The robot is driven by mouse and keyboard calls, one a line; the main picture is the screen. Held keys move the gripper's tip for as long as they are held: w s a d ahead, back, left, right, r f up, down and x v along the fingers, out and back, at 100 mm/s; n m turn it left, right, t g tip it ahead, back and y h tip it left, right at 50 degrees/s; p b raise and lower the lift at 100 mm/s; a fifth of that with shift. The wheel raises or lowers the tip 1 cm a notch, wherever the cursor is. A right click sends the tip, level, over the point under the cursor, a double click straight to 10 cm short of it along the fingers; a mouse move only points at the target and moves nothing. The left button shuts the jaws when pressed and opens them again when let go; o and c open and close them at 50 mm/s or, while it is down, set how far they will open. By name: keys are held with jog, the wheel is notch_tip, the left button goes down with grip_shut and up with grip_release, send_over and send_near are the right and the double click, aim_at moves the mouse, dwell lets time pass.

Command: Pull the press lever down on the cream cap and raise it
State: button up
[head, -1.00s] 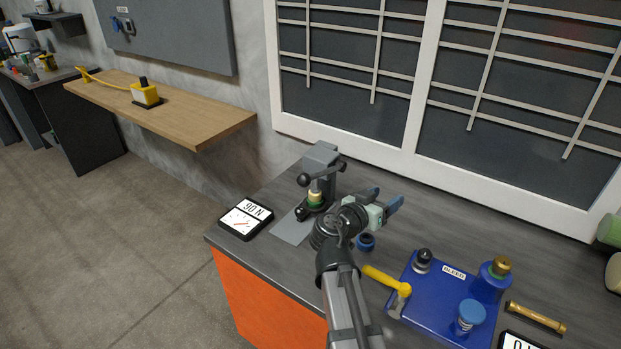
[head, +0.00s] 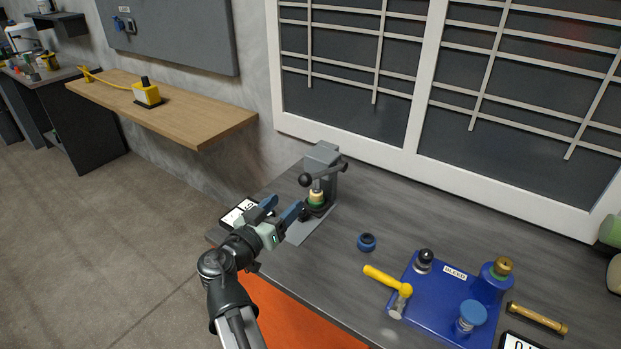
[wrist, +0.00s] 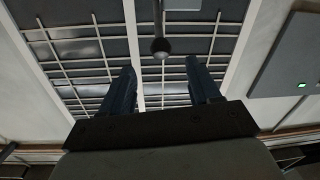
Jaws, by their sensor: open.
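The grey press (head: 322,160) stands at the back left of the bench. Its lever ends in a dark ball knob (head: 305,180) at the left, and the lever bar runs across the front of the press head. The cream cap (head: 316,196) sits under the ram, on a green piece (head: 316,206). My gripper (head: 285,207) is open and empty, in front and left of the press, below the knob. In the wrist view the open fingers (wrist: 162,88) point toward the window, and the ball knob (wrist: 160,47) shows beyond and between them, apart from both.
A white gauge display (head: 240,212) lies behind my gripper, partly hidden.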

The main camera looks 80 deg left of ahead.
aim_at(310, 178)
jog(key=x, duration=1.2)
jog(key=shift+w+a, duration=0.2)
jog(key=shift+w, duration=0.05)
jog(key=shift+c, duration=0.2)
grip_shut()
